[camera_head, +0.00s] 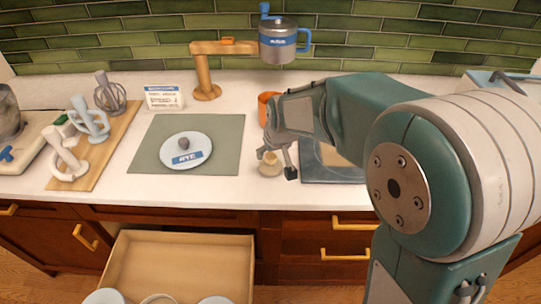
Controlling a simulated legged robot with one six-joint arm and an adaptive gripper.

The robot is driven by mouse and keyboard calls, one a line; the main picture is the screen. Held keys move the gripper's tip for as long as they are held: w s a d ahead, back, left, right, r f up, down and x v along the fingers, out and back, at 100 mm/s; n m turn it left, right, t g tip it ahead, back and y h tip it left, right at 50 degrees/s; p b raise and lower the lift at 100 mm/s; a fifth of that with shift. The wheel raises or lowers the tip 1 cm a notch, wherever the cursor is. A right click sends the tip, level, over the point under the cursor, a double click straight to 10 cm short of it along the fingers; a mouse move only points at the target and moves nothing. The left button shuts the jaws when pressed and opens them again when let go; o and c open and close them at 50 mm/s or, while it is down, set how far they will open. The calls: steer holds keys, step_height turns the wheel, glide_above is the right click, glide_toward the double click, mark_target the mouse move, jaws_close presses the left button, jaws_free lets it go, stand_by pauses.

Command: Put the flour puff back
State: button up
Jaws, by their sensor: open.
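A small beige, rounded thing (269,166), which looks like the flour puff, is on the white counter, right of the green mat. My gripper (277,164) points down at it with its fingers open. One finger is by its upper left and the other is to its right. The fingers and arm partly cover it, so I cannot tell whether they touch it. An orange container (265,104) stands behind my gripper, partly hidden by it. I cannot tell what it holds.
A wooden stand (203,77) holds a blue-handled metal cup (278,46). A board (120,128) with whisk-like tools is left. A drawer (181,265) stands open below.

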steer(key=v, duration=0.9)
steer(key=s+d+r+m, duration=0.1)
steer(key=s+d+m, duration=0.1)
steer(key=s+d, duration=0.4)
steer(key=s+d+r+m+t+h, duration=0.1)
steer(key=s+d, duration=0.6)
steer(key=s, duration=0.8)
steer(key=shift+r+m+h, duration=0.25)
steer(key=shift+m+h, duration=0.05)
steer(key=shift+m, duration=0.3)
